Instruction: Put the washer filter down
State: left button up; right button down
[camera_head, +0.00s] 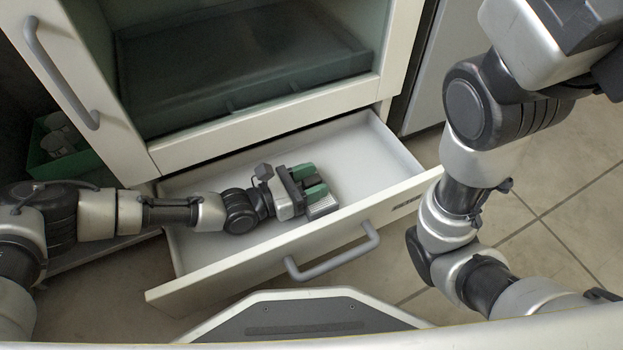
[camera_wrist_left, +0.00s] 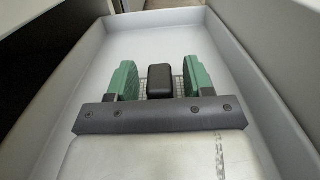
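The washer filter (camera_wrist_left: 160,82) shows in the left wrist view as a dark block with grey wire mesh on both sides of it. It is low over or on the white drawer floor; I cannot tell which. My left gripper (camera_head: 309,182) reaches down into the open drawer (camera_head: 372,150). In the left wrist view its two green fingers (camera_wrist_left: 161,78) stand apart on either side of the dark block, with a gap on each side. In the head view, a grey block (camera_head: 322,207) by the fingers looks like part of the filter. My right gripper is out of view.
The incubator cabinet (camera_head: 270,118) with a glass front stands above the drawer. The drawer's front wall and handle (camera_head: 335,258) lie on the near side. A green tray (camera_head: 62,150) with white containers is at the left. The drawer's right end is bare.

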aim_at(303, 184)
pick_arm(q)
jog(key=shift+r, duration=0.25)
jog(key=p+v, duration=0.2)
jog(key=v, duration=0.4)
jog(key=shift+s+a, duration=0.1)
jog(key=shift+a, duration=0.15)
jog(key=shift+s+a, duration=0.15)
jog(key=shift+a, duration=0.3)
